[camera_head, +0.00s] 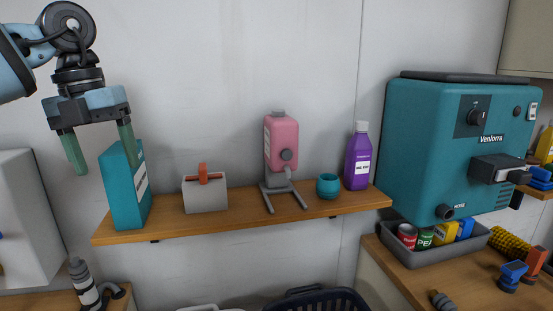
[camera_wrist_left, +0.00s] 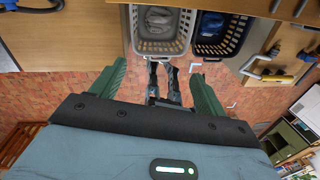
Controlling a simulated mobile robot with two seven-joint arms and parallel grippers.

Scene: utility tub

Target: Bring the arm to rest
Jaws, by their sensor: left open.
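My left gripper (camera_head: 100,150) is at the upper left of the head view, pointing down with its two green fingers apart. It is open with nothing between the fingers. It hangs in front of the left end of the wooden shelf, and one finger overlaps the teal box (camera_head: 124,190) in the picture; I cannot tell whether they touch. In the left wrist view the open fingers (camera_wrist_left: 158,82) show with floor and baskets beyond them. My right gripper is not in view.
The shelf (camera_head: 240,220) holds a grey caddy (camera_head: 205,195), pink dispenser (camera_head: 282,145), teal cup (camera_head: 327,186) and purple bottle (camera_head: 358,160). A teal machine (camera_head: 430,150) is mounted at right. Laundry baskets, one white (camera_wrist_left: 145,48) and one dark (camera_wrist_left: 236,48), stand below.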

